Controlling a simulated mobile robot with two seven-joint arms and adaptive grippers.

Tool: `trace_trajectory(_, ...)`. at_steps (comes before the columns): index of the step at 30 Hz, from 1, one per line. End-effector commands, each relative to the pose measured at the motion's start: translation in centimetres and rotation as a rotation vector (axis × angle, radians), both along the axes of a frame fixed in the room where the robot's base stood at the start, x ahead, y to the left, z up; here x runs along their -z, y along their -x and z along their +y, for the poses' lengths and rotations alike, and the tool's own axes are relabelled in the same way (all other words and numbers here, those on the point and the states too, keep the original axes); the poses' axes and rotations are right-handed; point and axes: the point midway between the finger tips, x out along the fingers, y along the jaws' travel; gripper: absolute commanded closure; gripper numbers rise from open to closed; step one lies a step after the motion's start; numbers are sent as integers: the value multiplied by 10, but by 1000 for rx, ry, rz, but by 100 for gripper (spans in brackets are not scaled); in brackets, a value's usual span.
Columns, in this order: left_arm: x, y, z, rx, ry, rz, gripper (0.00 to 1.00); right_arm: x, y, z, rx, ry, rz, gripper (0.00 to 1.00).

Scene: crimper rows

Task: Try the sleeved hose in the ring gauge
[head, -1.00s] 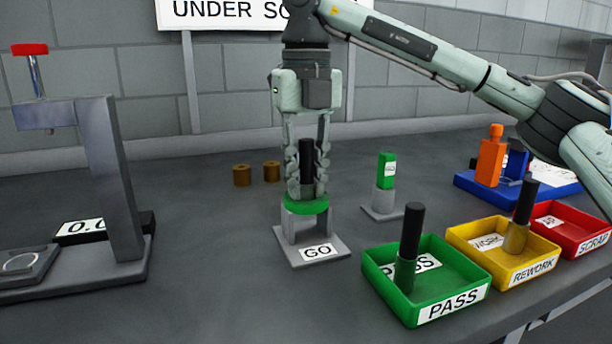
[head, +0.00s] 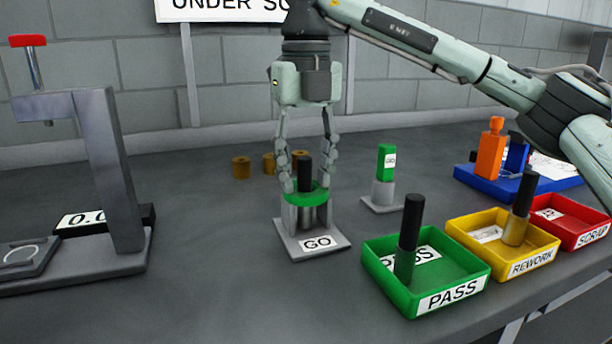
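The ring gauge, a green ring (head: 291,199) on a grey stand labelled GO (head: 330,246), stands mid-bench. The sleeved hose (head: 304,172) stands upright in the ring. Its black top sticks up above the ring and its dull metallic sleeve (head: 306,217) shows below, between the stand's legs. My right gripper (head: 306,186) points straight down over the gauge. Its fingers are spread on either side of the hose, with gaps between them and it. The fingertips are close to the ring; I cannot tell whether they touch it. My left gripper is out of view.
Green PASS (head: 455,297) and yellow REWORK (head: 535,264) trays each hold a sleeved hose; a red SCRAP tray (head: 590,237) is beyond. A green-topped gauge (head: 386,165) stands right of the ring. Brass sleeves (head: 240,167) are behind. A grey press frame (head: 110,180) stands left.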

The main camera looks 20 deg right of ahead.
Motion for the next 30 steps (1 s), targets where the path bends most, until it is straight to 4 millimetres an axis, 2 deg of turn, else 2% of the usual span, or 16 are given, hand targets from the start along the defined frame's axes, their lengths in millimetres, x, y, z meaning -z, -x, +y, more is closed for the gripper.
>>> trace_trajectory(7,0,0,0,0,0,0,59,0,0,0,0,1,0,55)
trace_trajectory(11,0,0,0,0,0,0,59,-11,-1,0,1,-1,-2,55)
trace_trajectory(24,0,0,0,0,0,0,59,-98,0,0,2,1,-5,55)
trace_trajectory(30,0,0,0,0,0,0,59,-117,0,0,0,2,-2,55)
